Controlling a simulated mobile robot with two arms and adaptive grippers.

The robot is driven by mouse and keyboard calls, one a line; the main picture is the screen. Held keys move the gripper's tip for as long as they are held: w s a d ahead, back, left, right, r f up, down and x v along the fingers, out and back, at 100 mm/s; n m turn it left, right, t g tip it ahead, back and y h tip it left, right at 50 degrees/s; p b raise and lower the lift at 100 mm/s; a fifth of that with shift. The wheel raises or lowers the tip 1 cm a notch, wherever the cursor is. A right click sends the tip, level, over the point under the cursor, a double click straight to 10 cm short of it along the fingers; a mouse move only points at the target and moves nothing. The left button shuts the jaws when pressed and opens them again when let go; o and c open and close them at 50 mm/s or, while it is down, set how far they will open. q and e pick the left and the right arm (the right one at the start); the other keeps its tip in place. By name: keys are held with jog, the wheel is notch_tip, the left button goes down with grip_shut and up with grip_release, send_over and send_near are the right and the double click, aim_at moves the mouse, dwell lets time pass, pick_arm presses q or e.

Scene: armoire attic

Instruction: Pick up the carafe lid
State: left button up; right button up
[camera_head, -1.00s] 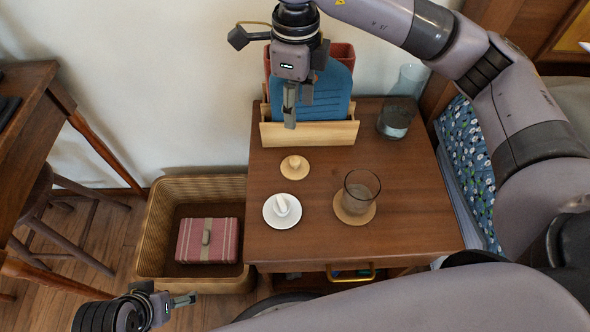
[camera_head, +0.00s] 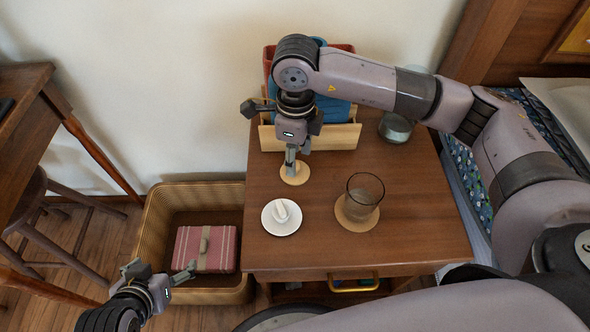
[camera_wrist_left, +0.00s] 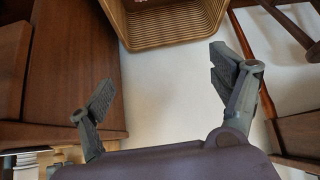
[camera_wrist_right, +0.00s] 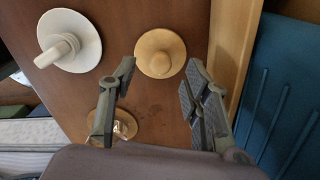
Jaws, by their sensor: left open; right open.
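The carafe lid, a round tan disc with a small knob (camera_head: 299,180), lies on the wooden bedside table (camera_head: 410,225). My right gripper (camera_head: 291,168) is open and points down over the lid, partly covering it in the head view. In the right wrist view the whole lid (camera_wrist_right: 160,52) shows just beyond the open fingertips (camera_wrist_right: 158,75), with nothing between them. The glass carafe (camera_head: 396,127) stands at the table's back right, partly behind my right arm. My left gripper (camera_head: 162,272) is open and empty, low by the wicker basket.
A white dish (camera_head: 281,218) with a white piece on it lies in front of the lid. A glass (camera_head: 364,190) stands on a coaster (camera_head: 345,220) to the right. A wooden holder (camera_head: 335,136) stands behind. The wicker basket (camera_head: 160,220) holds a pink striped box (camera_head: 204,250).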

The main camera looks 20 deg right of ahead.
aim_at(302, 170)
notch_tip(302, 170, down, 3)
jog(key=shift+r, duration=0.1)
jog(key=c, duration=1)
pick_arm(q)
jog(key=w+r+t, duration=0.1)
jog(key=w+d, duration=0.1)
jog(key=w, duration=0.1)
jog(key=shift+r+t, duration=0.4)
pick_arm(e)
jog(key=shift+r, duration=0.1)
